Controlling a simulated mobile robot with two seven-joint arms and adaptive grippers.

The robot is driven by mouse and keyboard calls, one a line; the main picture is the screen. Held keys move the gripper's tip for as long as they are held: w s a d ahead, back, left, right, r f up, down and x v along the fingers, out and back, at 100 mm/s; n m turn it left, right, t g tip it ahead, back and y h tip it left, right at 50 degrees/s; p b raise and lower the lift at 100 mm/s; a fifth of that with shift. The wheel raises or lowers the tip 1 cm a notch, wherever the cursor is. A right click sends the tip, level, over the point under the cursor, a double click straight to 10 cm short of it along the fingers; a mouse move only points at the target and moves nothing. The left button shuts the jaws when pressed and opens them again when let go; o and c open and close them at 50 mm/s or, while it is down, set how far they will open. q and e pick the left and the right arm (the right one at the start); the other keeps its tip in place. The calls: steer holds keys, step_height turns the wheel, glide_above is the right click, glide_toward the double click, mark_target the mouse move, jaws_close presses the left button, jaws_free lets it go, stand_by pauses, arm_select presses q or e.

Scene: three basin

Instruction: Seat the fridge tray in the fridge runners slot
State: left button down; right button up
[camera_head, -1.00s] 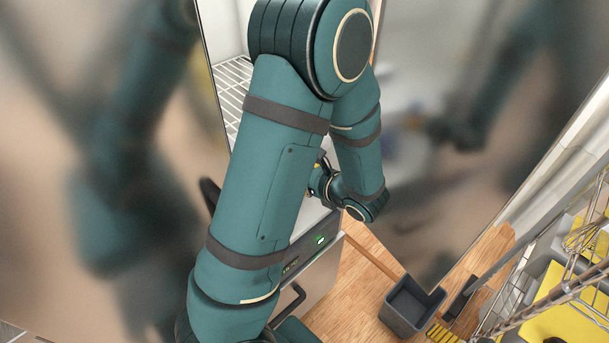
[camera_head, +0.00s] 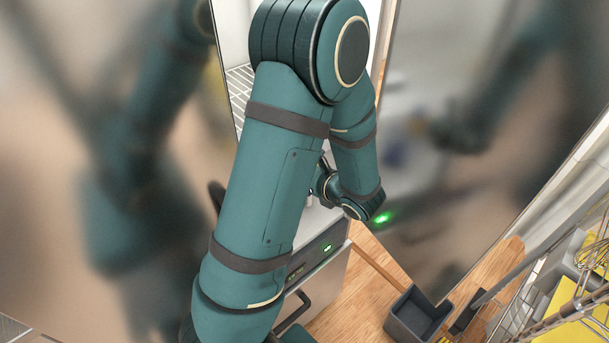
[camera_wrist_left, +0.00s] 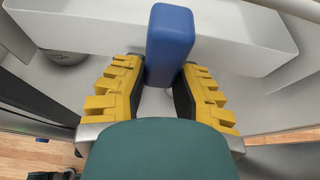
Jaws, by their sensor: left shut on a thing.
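In the left wrist view, my left gripper (camera_wrist_left: 158,90) has its yellow-padded fingers closed on a blue upright block (camera_wrist_left: 172,42). A wide white box-like body (camera_wrist_left: 90,28) spans behind the block; I cannot tell whether the two are joined or whether this is the fridge tray. In the head view, my green left arm covers much of the open white fridge interior (camera_head: 232,30). A wire shelf (camera_head: 240,88) shows left of the arm. The left gripper, what it holds and the runners slot are hidden there. My right gripper is not in view.
Shiny open door panels (camera_head: 440,190) flank the interior and mirror my arms. Below is a grey appliance front (camera_head: 325,275) with a handle. A dark bin (camera_head: 418,314) stands on the wooden floor, near a wire rack at right. A grey round container (camera_wrist_left: 66,57) shows in the wrist view.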

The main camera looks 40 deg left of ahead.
arm_select(q)
steer(key=shift+w+a, duration=0.1)
steer(key=shift+a, duration=0.85)
steer(key=c, duration=0.8)
jaws_free()
steer(key=shift+o, duration=0.2)
steer(key=v, duration=1.2)
